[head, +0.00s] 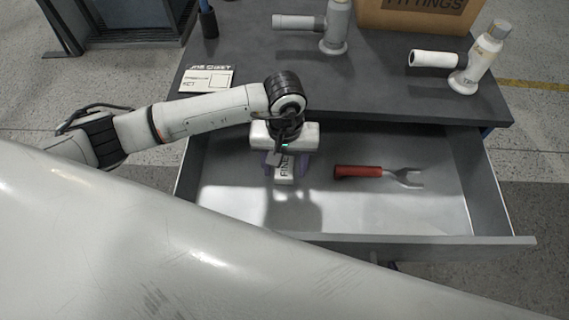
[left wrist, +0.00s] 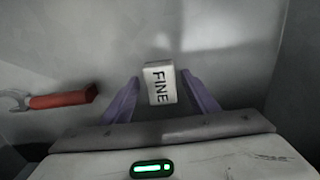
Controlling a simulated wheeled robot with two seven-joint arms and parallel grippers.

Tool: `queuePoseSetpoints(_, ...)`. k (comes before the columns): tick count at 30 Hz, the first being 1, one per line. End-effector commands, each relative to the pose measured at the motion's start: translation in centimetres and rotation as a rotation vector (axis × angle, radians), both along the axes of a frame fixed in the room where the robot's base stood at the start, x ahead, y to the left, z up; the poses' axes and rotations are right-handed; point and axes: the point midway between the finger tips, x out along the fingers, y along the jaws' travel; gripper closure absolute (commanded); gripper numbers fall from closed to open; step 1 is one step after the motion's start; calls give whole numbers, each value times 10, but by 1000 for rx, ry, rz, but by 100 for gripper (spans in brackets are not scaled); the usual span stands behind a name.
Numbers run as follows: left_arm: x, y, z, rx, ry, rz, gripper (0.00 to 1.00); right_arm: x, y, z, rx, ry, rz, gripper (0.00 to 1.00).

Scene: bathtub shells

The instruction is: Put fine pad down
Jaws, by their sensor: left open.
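The fine pad (head: 285,171) is a small white block marked "FINE". It is in the open grey drawer (head: 420,240), left of the drawer's middle. In the left wrist view the fine pad (left wrist: 159,83) lies between the purple fingertips of my left gripper (left wrist: 161,95), with a gap on each side. My left gripper (head: 286,160) points down into the drawer and is open around the pad. I cannot tell whether the pad rests fully on the drawer floor. My right gripper is in neither view.
A red-handled fork-ended tool (head: 360,172) lies in the drawer to the right; it also shows in the left wrist view (left wrist: 62,99). On the dark bench top (head: 290,60) are a card (head: 207,79), two grey-white fittings and a cardboard box (head: 415,15). A large white shell (head: 120,240) fills the lower left.

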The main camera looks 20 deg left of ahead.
Motion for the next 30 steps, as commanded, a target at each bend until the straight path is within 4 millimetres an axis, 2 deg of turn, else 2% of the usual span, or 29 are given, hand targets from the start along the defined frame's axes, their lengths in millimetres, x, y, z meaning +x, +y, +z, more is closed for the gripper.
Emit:
queuePoseSetpoints(5,-1,-1,-3,-2,2,1,46,-1,0,3,0,2,0,72)
queuePoseSetpoints(9,3,1,22,0,-8,-1,46,-1,0,-1,-1,2,-1,72)
queuePoseSetpoints(15,-7,1,63,-1,-8,-1,46,-1,0,-7,-3,5,2,72)
queuePoseSetpoints(21,-8,1,91,1,-3,1,46,1,1,-4,-1,-3,3,72)
queuePoseSetpoints(30,-9,1,101,0,-1,0,46,2,2,-1,1,-7,4,72)
